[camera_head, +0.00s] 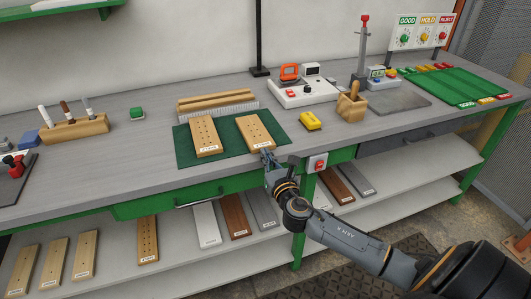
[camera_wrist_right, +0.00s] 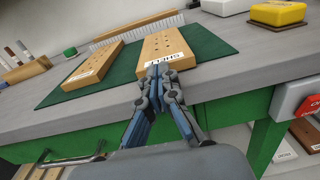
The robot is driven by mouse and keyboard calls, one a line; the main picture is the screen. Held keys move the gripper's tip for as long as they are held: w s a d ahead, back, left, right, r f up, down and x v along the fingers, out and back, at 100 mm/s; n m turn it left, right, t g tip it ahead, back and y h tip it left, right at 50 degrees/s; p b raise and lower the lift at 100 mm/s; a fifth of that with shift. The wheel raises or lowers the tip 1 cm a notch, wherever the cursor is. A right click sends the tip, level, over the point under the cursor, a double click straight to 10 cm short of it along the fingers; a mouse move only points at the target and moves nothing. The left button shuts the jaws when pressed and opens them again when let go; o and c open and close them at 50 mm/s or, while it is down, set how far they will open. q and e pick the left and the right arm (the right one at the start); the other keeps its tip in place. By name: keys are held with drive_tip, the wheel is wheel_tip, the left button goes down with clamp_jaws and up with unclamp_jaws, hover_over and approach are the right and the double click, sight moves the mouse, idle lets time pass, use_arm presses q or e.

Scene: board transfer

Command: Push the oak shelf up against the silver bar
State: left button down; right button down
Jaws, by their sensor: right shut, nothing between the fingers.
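Two light oak boards with rows of holes lie on the green mat, a left one (camera_head: 205,136) and a right one (camera_head: 254,130). The right board also shows in the right wrist view (camera_wrist_right: 167,46); its near-end label appears to read SHELF. The silver bar (camera_head: 218,115) is a ribbed strip along the back of the mat, beyond both boards, with a small gap in front of the right board. My right gripper (camera_head: 266,153) is shut and empty at the right board's near end, by its label. I cannot tell whether it touches. My left gripper is out of view.
Oak strips (camera_head: 215,99) lie behind the silver bar. A yellow block (camera_head: 310,121) and a wooden holder (camera_head: 352,104) stand right of the green mat (camera_head: 186,158). A red switch (camera_head: 317,163) is on the bench front. More boards lie on the lower shelf.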

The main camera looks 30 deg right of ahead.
sight(259, 142)
drive_tip(key=x, duration=0.7)
drive_tip(key=shift+w, duration=0.1)
drive_tip(key=shift+r, duration=0.1)
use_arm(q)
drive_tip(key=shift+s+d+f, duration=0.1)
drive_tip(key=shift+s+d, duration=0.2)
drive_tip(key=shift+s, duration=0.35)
